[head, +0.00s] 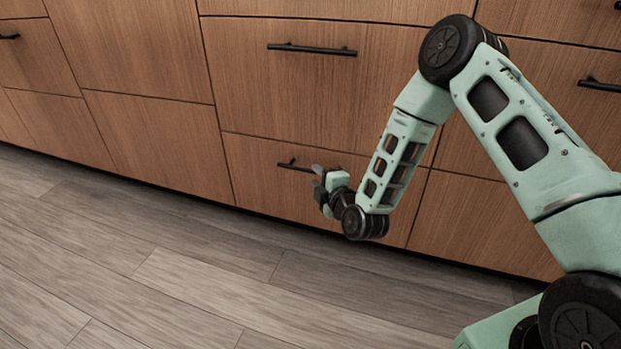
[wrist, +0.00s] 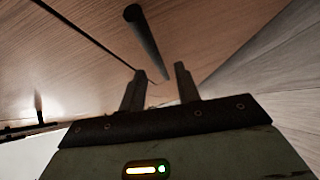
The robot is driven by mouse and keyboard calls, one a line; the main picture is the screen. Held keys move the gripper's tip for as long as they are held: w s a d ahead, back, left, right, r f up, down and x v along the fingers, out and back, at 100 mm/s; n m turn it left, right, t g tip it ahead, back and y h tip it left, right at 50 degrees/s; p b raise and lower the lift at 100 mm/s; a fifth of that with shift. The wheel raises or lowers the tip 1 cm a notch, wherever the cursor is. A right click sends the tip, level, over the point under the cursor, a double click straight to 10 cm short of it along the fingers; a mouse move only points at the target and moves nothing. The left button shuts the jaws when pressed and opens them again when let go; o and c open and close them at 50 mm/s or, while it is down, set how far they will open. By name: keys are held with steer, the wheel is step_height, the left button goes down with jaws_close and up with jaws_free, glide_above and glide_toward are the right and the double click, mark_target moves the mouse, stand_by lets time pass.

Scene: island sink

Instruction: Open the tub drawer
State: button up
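A wooden lower drawer (head: 262,185) with a black bar handle (head: 291,167) is in the middle of the head view and looks closed. My gripper (head: 318,180) is at the right end of this handle, close to the drawer front, and hides part of the handle. In the wrist view, my gripper (wrist: 162,82) is open, with its two fingers apart. The dark handle bar (wrist: 147,40) runs lengthwise toward the gap between the fingertips. I cannot tell whether a finger touches it.
A larger closed drawer (head: 290,90) with a black handle (head: 312,49) sits above. More closed wooden fronts (head: 160,150) stand at left and right. The grey plank floor (head: 190,270) in front is clear. Another dark handle (wrist: 25,131) shows at left in the wrist view.

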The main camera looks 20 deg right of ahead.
mark_target(311, 171)
steer(key=shift+b+x, duration=0.65)
steer(key=shift+x, duration=1.65)
